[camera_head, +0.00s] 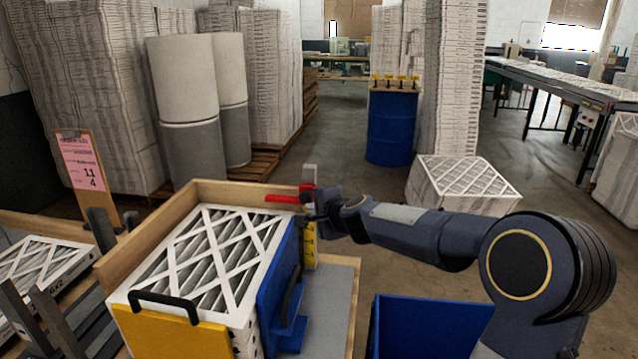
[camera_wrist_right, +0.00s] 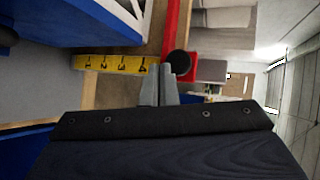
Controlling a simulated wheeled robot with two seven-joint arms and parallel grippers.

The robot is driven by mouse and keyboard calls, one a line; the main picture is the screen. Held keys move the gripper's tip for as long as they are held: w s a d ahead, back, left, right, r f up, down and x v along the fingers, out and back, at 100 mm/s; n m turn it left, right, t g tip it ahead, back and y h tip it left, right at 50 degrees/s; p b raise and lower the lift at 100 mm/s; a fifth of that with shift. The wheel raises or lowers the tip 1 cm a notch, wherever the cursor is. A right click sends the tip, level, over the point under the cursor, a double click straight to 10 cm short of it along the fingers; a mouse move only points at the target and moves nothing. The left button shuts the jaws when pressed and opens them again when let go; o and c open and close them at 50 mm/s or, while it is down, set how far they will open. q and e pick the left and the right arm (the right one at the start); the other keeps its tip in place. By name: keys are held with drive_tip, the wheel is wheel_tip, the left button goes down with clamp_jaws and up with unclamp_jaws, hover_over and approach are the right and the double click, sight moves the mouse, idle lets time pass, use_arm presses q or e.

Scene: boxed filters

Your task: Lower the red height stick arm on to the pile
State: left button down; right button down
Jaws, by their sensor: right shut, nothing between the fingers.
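The pile of white-framed pleated filters (camera_head: 205,255) sits in a wooden-sided bay between a blue plate and a yellow plate with a black handle. The red height stick arm (camera_head: 284,199) reaches left from its post over the far right corner of the pile. Whether it touches the pile I cannot tell. A yellow scale (camera_head: 310,250) runs down the post; it also shows in the right wrist view (camera_wrist_right: 115,64). My right gripper (camera_head: 310,216) is shut and empty beside the post. In the wrist view its fingertips (camera_wrist_right: 160,72) are close to the red arm (camera_wrist_right: 171,28) and a black knob (camera_wrist_right: 176,64).
A blue bin (camera_head: 425,325) stands below my right arm. Another filter stack (camera_head: 462,182) is on the floor behind that arm. A pink card (camera_head: 82,165) stands at the left, near dark upright posts (camera_head: 101,229). A blue drum (camera_head: 392,128) stands farther back.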

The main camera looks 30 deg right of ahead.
drive_tip(key=s+d+r+n+g+y+p, duration=0.1)
drive_tip(key=s+d+r+n+y+p, duration=0.3)
drive_tip(key=n, duration=0.9)
drive_tip(key=s+d+r+n+y+p, duration=0.2)
drive_tip(key=s+d+r+n+y, duration=0.25)
drive_tip(key=n, duration=0.75)
drive_tip(key=d+f+p+x, duration=0.1)
drive_tip(key=p+x, duration=0.4)
drive_tip(key=x, duration=0.8)
drive_tip(key=shift+w+d+f+p, duration=0.25)
drive_tip(key=shift+w+f+p, duration=0.15)
drive_tip(key=shift+w+f, duration=0.15)
drive_tip(key=shift+f, duration=0.1)
wheel_tip(320, 180, down, 4)
drive_tip(key=b, duration=0.7)
drive_tip(key=shift+s, duration=0.1)
